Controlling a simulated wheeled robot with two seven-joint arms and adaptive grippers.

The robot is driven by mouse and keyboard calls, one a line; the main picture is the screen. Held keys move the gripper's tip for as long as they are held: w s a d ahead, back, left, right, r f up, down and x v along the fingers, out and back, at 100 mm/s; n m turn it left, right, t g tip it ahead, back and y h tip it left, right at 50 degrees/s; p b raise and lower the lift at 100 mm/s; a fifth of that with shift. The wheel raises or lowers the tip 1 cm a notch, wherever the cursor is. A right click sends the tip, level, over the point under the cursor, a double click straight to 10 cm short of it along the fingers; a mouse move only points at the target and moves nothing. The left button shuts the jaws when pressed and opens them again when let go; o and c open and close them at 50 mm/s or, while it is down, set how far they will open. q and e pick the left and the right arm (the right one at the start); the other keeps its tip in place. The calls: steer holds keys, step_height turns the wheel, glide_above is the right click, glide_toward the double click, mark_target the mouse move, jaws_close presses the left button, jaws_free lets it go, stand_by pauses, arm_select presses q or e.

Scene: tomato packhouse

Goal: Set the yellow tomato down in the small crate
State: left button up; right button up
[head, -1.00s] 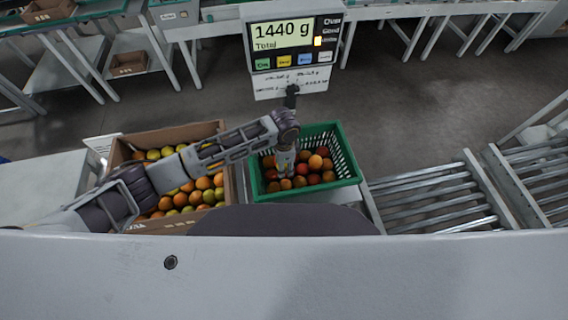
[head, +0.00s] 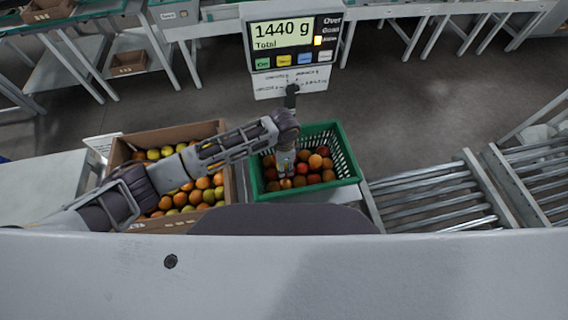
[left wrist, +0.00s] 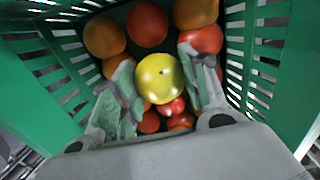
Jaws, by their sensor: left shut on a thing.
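The small crate (head: 349,178) is green with slatted walls and holds several red and orange tomatoes. My left gripper (head: 286,172) reaches down into it, left of its middle. In the left wrist view, the yellow tomato (left wrist: 160,78) sits between the two fingers of my left gripper (left wrist: 158,92), which are shut on it. It is inside the crate walls, just over or among the other tomatoes; I cannot tell whether it touches them. In the head view my gripper and wrist largely hide it. My right gripper is not in view.
A cardboard box (head: 180,134) of mixed tomatoes stands left of the crate, under my left arm. A scale display (head: 293,42) behind reads 1440 g. A roller conveyor (head: 432,197) lies to the right. Several tomatoes crowd the crate.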

arm_select(q)
steer(key=shift+f, duration=0.2)
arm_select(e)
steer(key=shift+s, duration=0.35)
arm_select(q)
steer(key=shift+f, duration=0.15)
steer(key=o, duration=0.8)
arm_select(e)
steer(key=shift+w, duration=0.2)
arm_select(q)
steer(key=shift+c, duration=0.4)
steer(key=shift+c, duration=1.1)
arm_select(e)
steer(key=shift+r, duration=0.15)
